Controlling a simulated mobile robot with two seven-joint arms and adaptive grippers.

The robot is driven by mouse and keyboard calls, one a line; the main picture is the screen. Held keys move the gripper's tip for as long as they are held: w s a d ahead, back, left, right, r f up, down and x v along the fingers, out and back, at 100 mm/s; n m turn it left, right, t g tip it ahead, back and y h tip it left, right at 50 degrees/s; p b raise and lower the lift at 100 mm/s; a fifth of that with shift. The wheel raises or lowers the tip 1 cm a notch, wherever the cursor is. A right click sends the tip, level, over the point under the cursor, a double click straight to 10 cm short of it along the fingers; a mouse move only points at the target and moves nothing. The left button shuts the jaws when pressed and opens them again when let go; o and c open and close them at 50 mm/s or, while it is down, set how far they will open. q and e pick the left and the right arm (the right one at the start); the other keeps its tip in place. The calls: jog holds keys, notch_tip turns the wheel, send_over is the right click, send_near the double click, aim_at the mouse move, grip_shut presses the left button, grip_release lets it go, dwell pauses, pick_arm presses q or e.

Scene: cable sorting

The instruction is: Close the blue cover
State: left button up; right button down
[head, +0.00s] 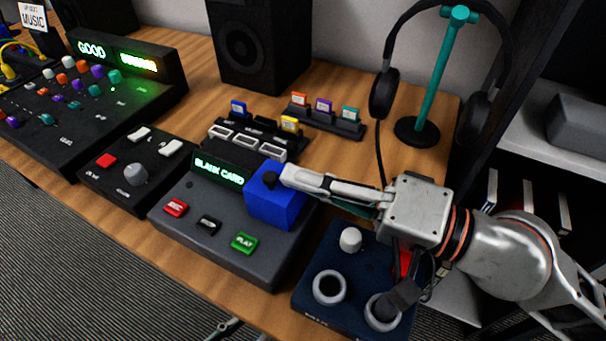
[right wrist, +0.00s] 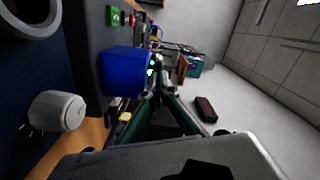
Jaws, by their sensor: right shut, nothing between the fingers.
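The blue cover (head: 272,208) is a boxy blue part at the right end of the grey player with the "BLANK CARD" display (head: 218,171). A small dark knob shows at its top. My right gripper (head: 287,176) comes in from the right, fingers shut and empty, with the tips at the cover's upper right edge. I cannot tell whether they touch it. In the right wrist view the blue cover (right wrist: 125,72) is just left of the fingertips (right wrist: 157,75). The cover's far side is hidden. My left gripper is not in view.
A card rack (head: 248,143) stands behind the player, with another small rack (head: 330,122) beyond. A dark blue panel with a white knob (head: 350,239) and rings lies below my right arm. A headphone stand (head: 435,80) is at the back right. Button and mixer panels fill the left.

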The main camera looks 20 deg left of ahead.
jog(key=shift+r, duration=0.1)
notch_tip(320, 180, up, 10)
dwell(0.4)
